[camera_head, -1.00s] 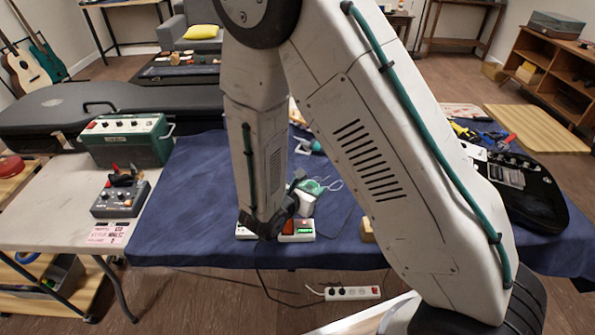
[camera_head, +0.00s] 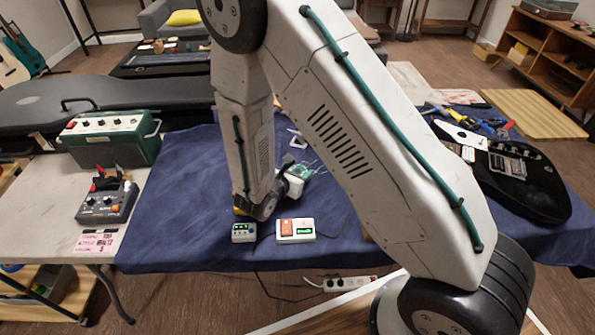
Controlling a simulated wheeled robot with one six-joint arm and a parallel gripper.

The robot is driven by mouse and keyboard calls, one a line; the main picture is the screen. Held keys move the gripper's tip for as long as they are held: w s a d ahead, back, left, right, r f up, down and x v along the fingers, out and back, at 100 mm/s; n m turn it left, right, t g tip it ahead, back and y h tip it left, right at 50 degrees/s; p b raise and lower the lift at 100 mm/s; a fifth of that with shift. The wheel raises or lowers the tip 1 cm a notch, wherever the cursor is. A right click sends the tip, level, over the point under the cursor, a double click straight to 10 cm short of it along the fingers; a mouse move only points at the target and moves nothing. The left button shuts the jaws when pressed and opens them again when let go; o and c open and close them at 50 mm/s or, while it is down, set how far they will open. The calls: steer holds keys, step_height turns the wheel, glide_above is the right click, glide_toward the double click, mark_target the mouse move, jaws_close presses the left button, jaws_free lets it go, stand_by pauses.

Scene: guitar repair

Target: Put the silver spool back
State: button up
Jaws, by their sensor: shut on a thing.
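My gripper (camera_head: 291,179) is low over the blue cloth at the middle of the table, behind the two small pedal-like boxes. It is small in the picture and partly hidden by my own wrist. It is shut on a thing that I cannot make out. A green patch (camera_head: 301,171) with thin pale wires shows right at the gripper; I cannot tell whether it is held or lies behind. I cannot pick out the silver spool with certainty.
A white box with a green display (camera_head: 296,230) and a smaller grey-green box (camera_head: 243,232) stand near the front edge of the blue cloth (camera_head: 180,210). A green amplifier (camera_head: 112,138) is at left, a black guitar body (camera_head: 520,180) at right. My arm hides the middle right.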

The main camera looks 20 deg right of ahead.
steer(key=o, duration=1)
steer(key=shift+f, duration=0.1)
